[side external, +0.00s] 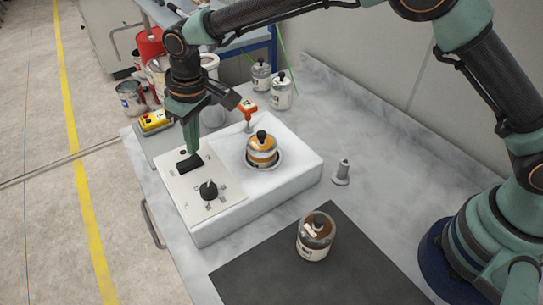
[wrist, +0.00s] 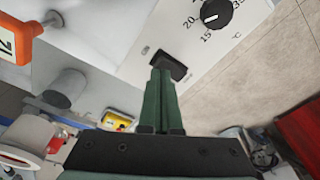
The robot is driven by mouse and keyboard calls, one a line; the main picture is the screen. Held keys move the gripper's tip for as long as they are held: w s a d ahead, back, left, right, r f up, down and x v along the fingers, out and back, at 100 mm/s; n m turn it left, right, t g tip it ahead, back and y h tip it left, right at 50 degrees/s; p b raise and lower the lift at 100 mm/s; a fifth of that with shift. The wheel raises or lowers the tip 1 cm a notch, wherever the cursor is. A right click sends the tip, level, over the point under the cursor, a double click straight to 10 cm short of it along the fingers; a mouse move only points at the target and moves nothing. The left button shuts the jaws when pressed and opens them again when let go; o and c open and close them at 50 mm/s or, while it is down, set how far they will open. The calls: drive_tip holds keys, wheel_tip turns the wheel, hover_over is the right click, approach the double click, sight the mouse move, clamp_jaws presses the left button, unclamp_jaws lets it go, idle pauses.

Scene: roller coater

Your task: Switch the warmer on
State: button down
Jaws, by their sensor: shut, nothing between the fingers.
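The warmer (side external: 262,185) is a white box with a light control panel (side external: 225,192) on its left part. A black rocker switch (side external: 184,166) sits towards the back of the panel, and it also shows in the wrist view (wrist: 174,66). A black dial (side external: 208,190) with a temperature scale is in front of the switch; it shows in the wrist view (wrist: 214,12). My gripper (side external: 194,153) is shut and empty, pointing down with its tips at the switch. In the wrist view the fingertips (wrist: 160,72) overlap the switch's edge; I cannot tell whether they touch or press it.
A jar with an orange band (side external: 262,153) sits in the warmer's well. Another jar (side external: 314,240) stands on the dark mat (side external: 265,268).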

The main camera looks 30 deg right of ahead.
sight(197, 156)
drive_tip(key=shift+f, duration=0.7)
idle(0.3)
drive_tip(key=shift+r, duration=3.55)
drive_tip(key=s+d+r+m+t, duration=0.1)
drive_tip(key=s+d+r, duration=0.1)
drive_tip(key=d+r, duration=0.5)
drive_tip(key=s+d+r+m+t, duration=0.1)
drive_tip(key=s+d+r+m, duration=0.15)
drive_tip(key=d, duration=0.75)
drive_tip(key=s+d+f+m+t+h, duration=0.1)
drive_tip(key=s+d+m+t, duration=0.1)
drive_tip(key=s+d, duration=1.1)
drive_tip(key=shift+s+d, duration=0.2)
drive_tip(key=shift+d, duration=0.75)
